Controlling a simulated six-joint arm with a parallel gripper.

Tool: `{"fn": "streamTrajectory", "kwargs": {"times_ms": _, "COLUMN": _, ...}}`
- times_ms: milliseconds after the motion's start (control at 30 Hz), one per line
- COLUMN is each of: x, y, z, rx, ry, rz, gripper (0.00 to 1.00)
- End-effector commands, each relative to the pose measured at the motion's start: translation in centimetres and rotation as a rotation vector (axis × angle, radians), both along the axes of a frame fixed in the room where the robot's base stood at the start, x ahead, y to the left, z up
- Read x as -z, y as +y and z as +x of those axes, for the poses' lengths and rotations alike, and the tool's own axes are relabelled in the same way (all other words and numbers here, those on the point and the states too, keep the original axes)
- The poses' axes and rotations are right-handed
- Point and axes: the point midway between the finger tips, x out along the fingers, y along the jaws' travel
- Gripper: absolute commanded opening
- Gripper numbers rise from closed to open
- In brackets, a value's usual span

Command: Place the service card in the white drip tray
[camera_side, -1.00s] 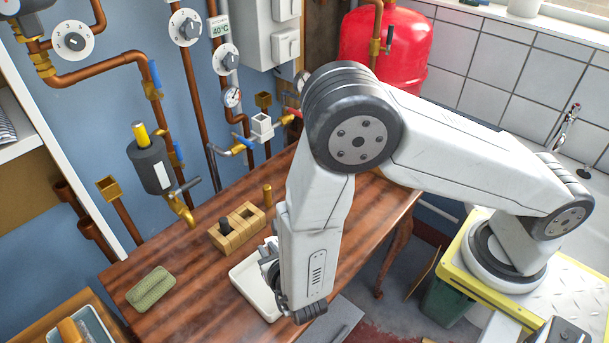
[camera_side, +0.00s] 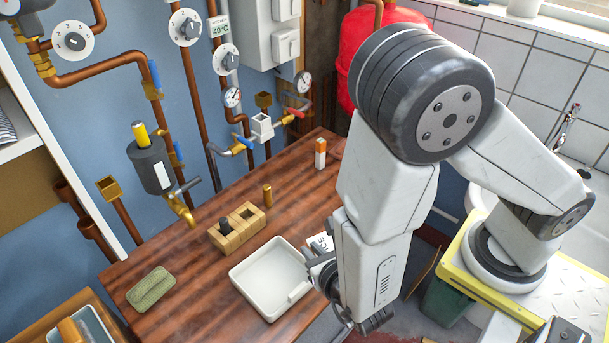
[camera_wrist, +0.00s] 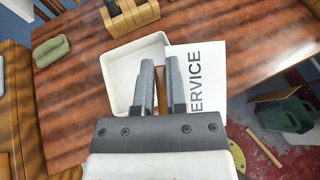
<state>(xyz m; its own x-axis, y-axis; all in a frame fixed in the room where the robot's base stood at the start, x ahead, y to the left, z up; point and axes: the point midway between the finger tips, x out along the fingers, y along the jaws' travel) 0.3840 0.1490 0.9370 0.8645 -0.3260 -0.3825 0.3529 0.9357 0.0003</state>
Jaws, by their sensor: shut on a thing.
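The white drip tray (camera_side: 268,277) stands on the wooden table, empty in the side view. It also shows in the wrist view (camera_wrist: 125,72), left of and behind my fingers. The service card (camera_side: 320,243) is white with dark lettering; in the side view most of it is hidden by my arm. In the wrist view the card (camera_wrist: 210,75) lies flat-looking beside the right finger, next to the tray's right side. My gripper (camera_wrist: 162,65) is shut on the card, though the grip itself is mostly hidden by the fingers. In the side view my gripper (camera_side: 325,275) is just right of the tray.
A wooden block with holes (camera_side: 237,228) and a brass peg (camera_side: 267,195) stand behind the tray. A green sponge (camera_side: 151,289) lies at the left. An orange-and-white object (camera_side: 320,153) stands at the back right. Table around the tray's left is clear.

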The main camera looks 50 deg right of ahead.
Motion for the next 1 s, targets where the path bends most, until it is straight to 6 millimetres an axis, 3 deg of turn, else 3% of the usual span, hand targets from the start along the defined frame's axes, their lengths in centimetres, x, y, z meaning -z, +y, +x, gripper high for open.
{"fn": "streamTrajectory", "kwargs": {"times_ms": 567, "x": 0.5, "y": 0.2, "z": 0.4, "rx": 0.012, "ry": 0.021, "rz": 0.003, "gripper": 0.0}}
{"fn": "streamTrajectory", "kwargs": {"times_ms": 767, "x": 2.1, "y": 0.9, "z": 2.2, "rx": 0.047, "ry": 0.102, "rz": 0.02, "gripper": 0.0}}
{"fn": "streamTrajectory", "kwargs": {"times_ms": 1000, "x": 4.9, "y": 2.6, "z": 6.0, "rx": 0.08, "ry": 0.256, "rz": 0.072, "gripper": 0.0}}
